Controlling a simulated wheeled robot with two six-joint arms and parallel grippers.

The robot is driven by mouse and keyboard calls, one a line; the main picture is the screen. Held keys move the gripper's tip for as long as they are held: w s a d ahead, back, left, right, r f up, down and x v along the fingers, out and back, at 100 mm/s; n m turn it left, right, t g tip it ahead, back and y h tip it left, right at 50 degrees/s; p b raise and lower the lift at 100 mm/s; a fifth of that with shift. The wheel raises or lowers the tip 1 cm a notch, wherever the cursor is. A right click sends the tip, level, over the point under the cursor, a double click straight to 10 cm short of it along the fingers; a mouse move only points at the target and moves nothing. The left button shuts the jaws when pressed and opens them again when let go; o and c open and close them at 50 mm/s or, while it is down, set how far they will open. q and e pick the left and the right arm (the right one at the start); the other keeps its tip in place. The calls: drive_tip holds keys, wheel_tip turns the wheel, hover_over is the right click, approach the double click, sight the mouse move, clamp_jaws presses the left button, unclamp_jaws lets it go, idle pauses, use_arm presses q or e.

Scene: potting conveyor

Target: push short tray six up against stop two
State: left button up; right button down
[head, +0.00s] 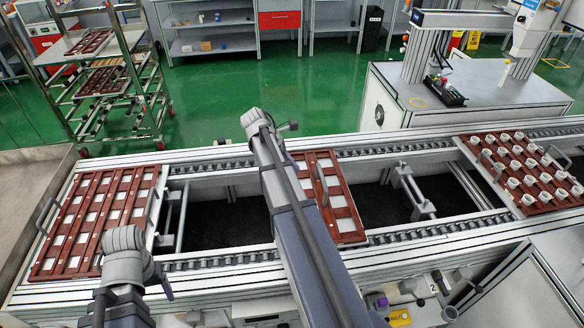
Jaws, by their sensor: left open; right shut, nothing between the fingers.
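A brown slatted tray with pale cells (347,222) lies across the conveyor rails in the middle, with a grey handle standing on it. It looks narrower than the other trays, but my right arm covers part of its left side and I see no number on it. A metal stop-like bar (416,192) stands between the rails to its right, with a visible gap between them. A "2" label (433,288) is on the conveyor front below. My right gripper (289,127) is shut and empty beyond the far rail, left of the tray. My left gripper (165,284) is open by the left tray, its fingers partly hidden.
Another brown tray (62,231) lies on the conveyor's left end. A tray full of white pots (489,173) lies at the right. Dark openings lie between the rails. A workbench (505,95) stands behind at right, a tray rack (140,90) behind at left.

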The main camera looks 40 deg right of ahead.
drive_tip(key=b+x, duration=0.4)
drive_tip(key=x, duration=0.2)
drive_tip(key=shift+a+f, duration=0.1)
drive_tip(key=shift+s+d+r, duration=0.2)
drive_tip(key=shift+s+d, duration=0.05)
drive_tip(key=shift+d, duration=0.3)
drive_tip(key=shift+s+d+r, duration=0.15)
drive_tip(key=shift+s+d, duration=0.1)
drive_tip(key=shift+d, duration=0.25)
drive_tip(key=shift+s+d, duration=0.35)
drive_tip(key=shift+d, duration=0.35)
drive_tip(key=s+d, duration=0.6)
drive_tip(key=d, duration=0.5)
drive_tip(key=s+d, duration=0.6)
drive_tip(key=d, duration=0.5)
drive_tip(key=shift+s+d, duration=0.3)
drive_tip(key=shift+d, duration=0.05)
